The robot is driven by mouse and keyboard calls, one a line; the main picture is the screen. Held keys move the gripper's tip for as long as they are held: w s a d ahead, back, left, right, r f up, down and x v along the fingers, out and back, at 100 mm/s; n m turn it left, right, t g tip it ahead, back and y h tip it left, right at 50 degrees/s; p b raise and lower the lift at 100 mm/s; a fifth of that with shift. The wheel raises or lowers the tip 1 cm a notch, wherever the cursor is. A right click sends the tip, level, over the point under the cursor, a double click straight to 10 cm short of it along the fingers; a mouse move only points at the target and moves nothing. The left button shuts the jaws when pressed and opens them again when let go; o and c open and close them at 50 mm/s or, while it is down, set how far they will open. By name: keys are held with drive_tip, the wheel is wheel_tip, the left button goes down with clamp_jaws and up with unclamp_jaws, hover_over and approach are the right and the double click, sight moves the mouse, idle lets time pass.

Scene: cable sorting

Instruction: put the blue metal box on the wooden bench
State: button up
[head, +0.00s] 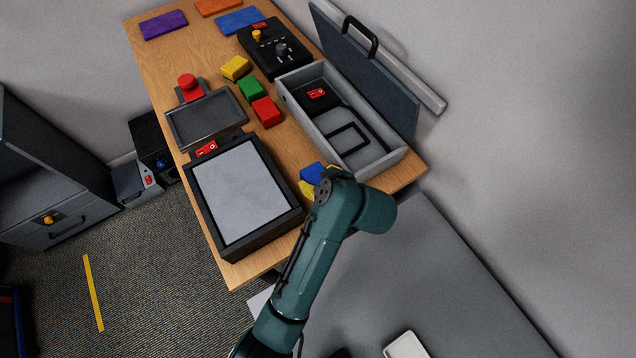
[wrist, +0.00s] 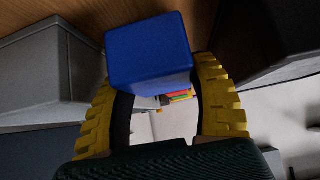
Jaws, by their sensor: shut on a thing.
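The blue metal box (head: 312,172) shows just past the end of my arm in the head view, over the near right part of the wooden bench (head: 165,62). In the wrist view the blue box (wrist: 148,48) sits between the two yellow fingers of my gripper (wrist: 155,82), which is shut on it. In the head view my wrist partly hides the gripper (head: 318,183). Bench wood (wrist: 95,14) shows behind the box in the wrist view. I cannot tell whether the box touches the bench.
An open grey case (head: 392,158) lies right of the box, its lid (head: 370,75) standing up. A framed grey panel (head: 240,190) lies to the left. Red (head: 267,111), green (head: 250,88) and yellow (head: 235,67) blocks and a black control box (head: 274,48) stand farther back.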

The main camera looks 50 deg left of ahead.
drive_tip(key=shift+f, duration=1.35)
drive_tip(key=o, duration=1.2)
drive_tip(key=shift+o, duration=0.2)
drive_tip(key=shift+r, duration=0.2)
drive_tip(key=p+v, duration=0.2)
drive_tip(key=v, duration=1)
drive_tip(key=shift+f, duration=0.1)
